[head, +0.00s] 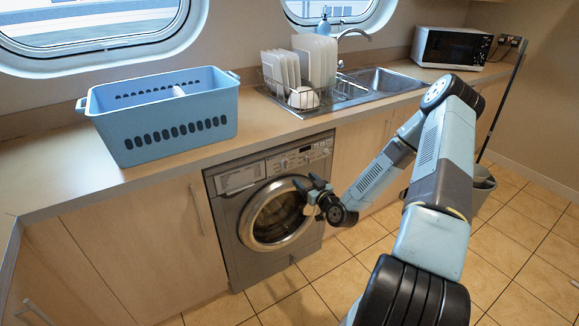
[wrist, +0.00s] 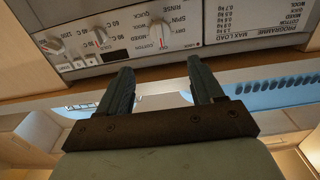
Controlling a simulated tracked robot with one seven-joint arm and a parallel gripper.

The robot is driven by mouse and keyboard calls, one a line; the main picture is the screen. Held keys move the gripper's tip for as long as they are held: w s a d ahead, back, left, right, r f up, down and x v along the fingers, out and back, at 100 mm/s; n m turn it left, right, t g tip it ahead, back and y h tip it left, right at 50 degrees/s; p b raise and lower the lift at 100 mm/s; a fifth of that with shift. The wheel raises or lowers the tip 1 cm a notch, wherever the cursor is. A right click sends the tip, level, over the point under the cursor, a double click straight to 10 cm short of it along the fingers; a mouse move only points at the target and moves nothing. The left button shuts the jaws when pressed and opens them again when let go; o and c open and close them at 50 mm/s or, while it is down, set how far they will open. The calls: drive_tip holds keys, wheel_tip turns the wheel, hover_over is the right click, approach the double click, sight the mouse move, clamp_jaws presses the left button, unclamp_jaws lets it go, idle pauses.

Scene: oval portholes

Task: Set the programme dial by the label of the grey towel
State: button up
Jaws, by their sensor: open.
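The washing machine (head: 232,240) stands under the counter with its round door shut. The programme dial (wrist: 160,32) is a white knob on its control panel, ringed by words such as RINSE, SPIN, DRY, MIXED and COTTON, which appear turned over in the wrist view. A small red mark shows at its lower edge, near COTTON. My gripper (head: 312,192) is in front of the machine, just below the panel. In the wrist view my gripper (wrist: 157,76) is open and empty, its fingertips short of the dial and apart from it. No grey towel or its label is visible.
A temperature dial (wrist: 101,38) and another knob (wrist: 51,45) sit beside the programme dial. A printed max-load table (wrist: 255,27) is on its other side. A blue basket (head: 168,130) and a dish rack (head: 292,97) stand on the counter above.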

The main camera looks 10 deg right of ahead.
sight(287, 164)
drive_tip(key=x, duration=1.2)
drive_tip(key=shift+w, duration=0.1)
drive_tip(key=c, duration=0.9)
drive_tip(key=shift+d, duration=0.1)
drive_tip(key=shift+c, duration=0.5)
